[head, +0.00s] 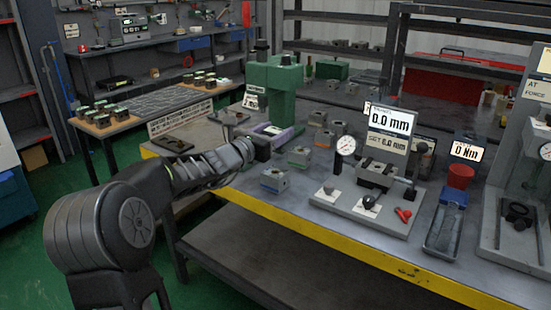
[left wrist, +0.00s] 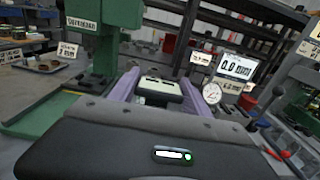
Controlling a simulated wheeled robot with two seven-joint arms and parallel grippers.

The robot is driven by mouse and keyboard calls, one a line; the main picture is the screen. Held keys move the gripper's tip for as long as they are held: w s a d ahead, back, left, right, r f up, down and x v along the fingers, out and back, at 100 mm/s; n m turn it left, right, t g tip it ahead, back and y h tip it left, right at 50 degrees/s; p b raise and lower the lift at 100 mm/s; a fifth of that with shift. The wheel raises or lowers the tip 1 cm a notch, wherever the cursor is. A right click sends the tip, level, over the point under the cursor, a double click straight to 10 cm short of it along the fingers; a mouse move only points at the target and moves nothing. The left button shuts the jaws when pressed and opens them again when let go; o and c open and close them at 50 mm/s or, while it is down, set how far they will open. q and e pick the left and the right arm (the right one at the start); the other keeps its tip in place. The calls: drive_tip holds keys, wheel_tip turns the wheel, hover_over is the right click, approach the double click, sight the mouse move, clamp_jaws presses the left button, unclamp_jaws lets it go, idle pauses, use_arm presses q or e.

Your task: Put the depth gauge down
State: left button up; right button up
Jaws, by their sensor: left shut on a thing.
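My left gripper (head: 282,137) reaches in from the left over the workbench, in front of the green press. In the left wrist view its two purple fingers (left wrist: 160,97) are shut on a small dark block with a pale top, which I take to be the depth gauge (left wrist: 160,86). The depth gauge (head: 271,129) shows only as a small pale and dark shape between the fingers in the head view. Its underside is hidden, and I cannot tell how far it is from the bench top. My right gripper is not in view.
The green press (head: 272,88) stands close behind the gripper. Several grey valve blocks (head: 275,179) sit on the workbench (head: 330,232). A fixture plate (head: 362,212) with a dial and a 0.0 mm display (head: 391,121) is to the right.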

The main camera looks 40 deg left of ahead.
use_arm(q)
drive_tip(key=shift+f, duration=0.35)
drive_tip(key=shift+f+b, duration=0.5)
drive_tip(key=shift+f, duration=2.05)
drive_tip(key=shift+f+b, duration=0.5)
drive_tip(key=shift+b, duration=0.15)
drive_tip(key=o, duration=1.5)
drive_tip(key=shift+r, duration=0.1)
